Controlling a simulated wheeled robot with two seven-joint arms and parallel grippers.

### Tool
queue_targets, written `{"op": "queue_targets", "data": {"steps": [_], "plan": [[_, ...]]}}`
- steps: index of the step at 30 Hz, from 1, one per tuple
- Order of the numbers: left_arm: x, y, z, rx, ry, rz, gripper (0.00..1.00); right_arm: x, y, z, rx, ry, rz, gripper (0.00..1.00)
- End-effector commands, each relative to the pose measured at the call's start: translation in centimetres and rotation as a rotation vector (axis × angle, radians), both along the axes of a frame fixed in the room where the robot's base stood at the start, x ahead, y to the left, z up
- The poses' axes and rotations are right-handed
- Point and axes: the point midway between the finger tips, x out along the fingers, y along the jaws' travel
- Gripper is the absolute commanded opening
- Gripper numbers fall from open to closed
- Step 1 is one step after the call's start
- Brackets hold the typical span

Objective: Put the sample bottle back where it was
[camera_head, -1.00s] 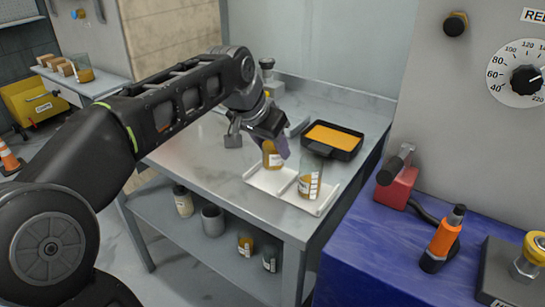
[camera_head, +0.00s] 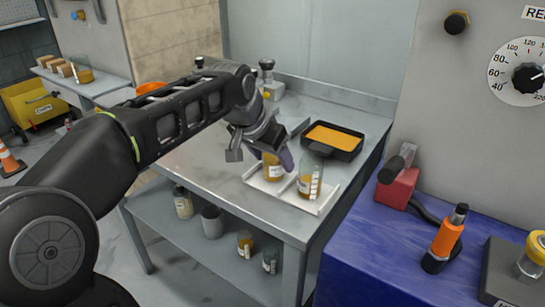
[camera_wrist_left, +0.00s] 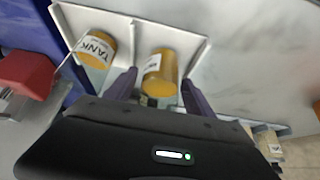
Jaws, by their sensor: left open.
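The sample bottle (camera_head: 272,172), with amber contents and a white label, stands in the left part of a white divided tray (camera_head: 309,206) on the grey table. In the left wrist view the bottle (camera_wrist_left: 160,70) is between the two fingers. My left gripper (camera_head: 274,152) is open around its upper part; whether a finger touches it is unclear. A clear container (camera_head: 310,176) with amber contents stands in the other part of the tray. Its label reads TANK in the left wrist view (camera_wrist_left: 95,48). My right gripper is not in view.
A black pan of orange liquid (camera_head: 334,138) lies behind the tray. A blue bench (camera_head: 375,250) on the right holds a red block (camera_head: 398,188) and an orange tool (camera_head: 446,240). Several containers stand on the lower shelf. The table's front left is clear.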

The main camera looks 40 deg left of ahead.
Motion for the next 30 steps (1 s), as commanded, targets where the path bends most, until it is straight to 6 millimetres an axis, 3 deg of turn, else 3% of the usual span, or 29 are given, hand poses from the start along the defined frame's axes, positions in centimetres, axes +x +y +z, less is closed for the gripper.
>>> {"op": "queue_targets", "data": {"steps": [8,24,30], "plan": [[-0.2,0.0,0.8,0.000,-0.001,0.000,0.62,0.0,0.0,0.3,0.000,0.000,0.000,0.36],[-5.0,-0.1,9.3,0.001,-0.003,0.000,0.62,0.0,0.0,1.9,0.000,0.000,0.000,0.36],[-5.9,-0.1,10.7,0.000,0.000,0.000,0.62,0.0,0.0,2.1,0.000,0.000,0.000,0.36]]}}
